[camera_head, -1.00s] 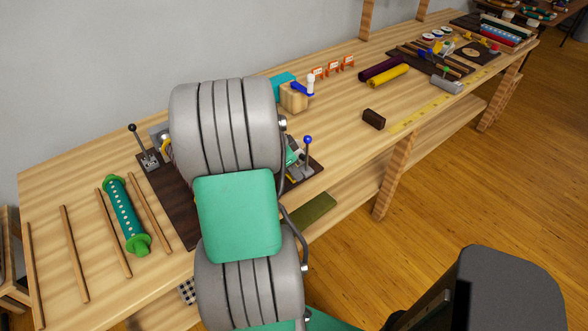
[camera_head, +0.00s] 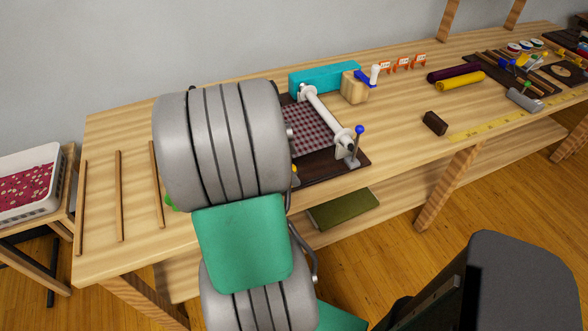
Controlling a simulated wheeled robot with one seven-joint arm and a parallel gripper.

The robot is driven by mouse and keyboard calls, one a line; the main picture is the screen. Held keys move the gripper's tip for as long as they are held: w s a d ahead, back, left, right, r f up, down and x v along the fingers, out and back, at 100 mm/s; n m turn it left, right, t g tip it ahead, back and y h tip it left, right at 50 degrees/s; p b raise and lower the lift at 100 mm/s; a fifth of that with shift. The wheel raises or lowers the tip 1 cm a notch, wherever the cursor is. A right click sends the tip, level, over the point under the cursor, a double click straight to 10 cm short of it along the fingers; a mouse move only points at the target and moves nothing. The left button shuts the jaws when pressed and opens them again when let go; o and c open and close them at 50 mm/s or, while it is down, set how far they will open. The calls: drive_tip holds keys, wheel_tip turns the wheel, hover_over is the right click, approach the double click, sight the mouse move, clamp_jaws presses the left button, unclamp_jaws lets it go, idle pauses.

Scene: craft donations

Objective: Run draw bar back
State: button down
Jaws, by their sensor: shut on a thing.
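A white bar (camera_head: 325,116) with thicker ends lies slantwise over a red-checked cloth (camera_head: 308,138) on a dark board (camera_head: 325,168); it looks like the draw bar. A blue-knobbed lever (camera_head: 357,143) stands at the board's front right corner, close to the bar's near end. My grey and green arm covers the board's left part. My gripper is hidden behind the arm, so its hold and its contact with the bar do not show.
A teal box (camera_head: 325,78) and a wooden block (camera_head: 354,87) stand behind the board. A dark brown block (camera_head: 435,123) and a yellow ruler (camera_head: 490,124) lie to the right. Thin wooden strips (camera_head: 119,195) lie left. A white bin (camera_head: 28,185) stands beyond the bench's left end.

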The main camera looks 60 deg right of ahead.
drive_tip(key=c, duration=1.3)
unclamp_jaws()
drive_tip(key=shift+o, duration=0.2)
drive_tip(key=v, duration=0.8)
